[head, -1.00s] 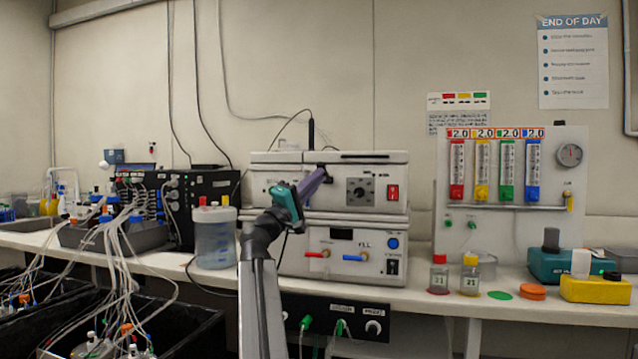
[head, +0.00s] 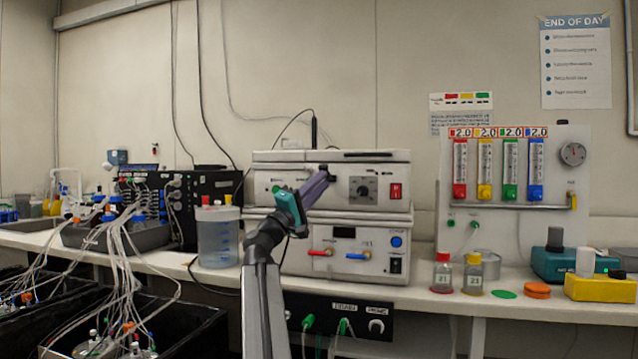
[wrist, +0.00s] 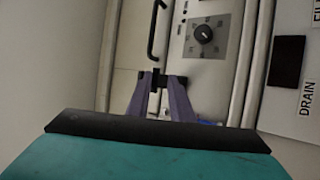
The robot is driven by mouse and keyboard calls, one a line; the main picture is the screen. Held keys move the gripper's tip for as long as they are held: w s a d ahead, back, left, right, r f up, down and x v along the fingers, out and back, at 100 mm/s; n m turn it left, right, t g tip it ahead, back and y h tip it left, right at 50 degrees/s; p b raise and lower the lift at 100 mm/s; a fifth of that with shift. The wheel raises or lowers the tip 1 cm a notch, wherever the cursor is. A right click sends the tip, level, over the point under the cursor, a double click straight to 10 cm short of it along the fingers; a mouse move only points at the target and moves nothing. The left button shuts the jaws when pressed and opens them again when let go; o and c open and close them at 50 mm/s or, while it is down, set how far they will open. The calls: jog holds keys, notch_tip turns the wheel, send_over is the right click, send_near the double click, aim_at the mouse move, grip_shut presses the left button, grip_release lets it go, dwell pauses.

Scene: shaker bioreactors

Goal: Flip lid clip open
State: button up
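The lid clip (wrist: 158,79) is a small black part on the front of the upper white box (head: 265,178), below its lid. In the head view it shows as a dark piece (head: 321,169) at my fingertips. My gripper (head: 327,176) has purple fingers and a teal body and reaches up to it from the lower left. In the wrist view the two fingers of my gripper (wrist: 163,78) are apart, with the dark clip at and between their tips. I cannot make out whether they touch it. The fingers partly hide the clip.
A dark knob (head: 363,190) and a red switch (head: 396,191) are right of the clip. A second white box (head: 290,262) with red and blue levers stands below. A black handle (wrist: 156,32) runs along the lid. A clear jar (head: 218,240) stands left of my arm.

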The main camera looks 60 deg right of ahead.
jog(key=shift+o, duration=1.4)
jog(key=shift+w+d+f, duration=0.3)
jog(key=shift+d+f, duration=0.05)
jog(key=shift+d, duration=0.05)
jog(key=shift+a+r, duration=0.1)
jog(key=shift+a, duration=0.1)
jog(key=p+v, duration=0.1)
jog(key=v, duration=1.2)
jog(key=shift+a+p, duration=0.35)
jog(key=shift+p, duration=0.05)
jog(key=shift+s, duration=0.15)
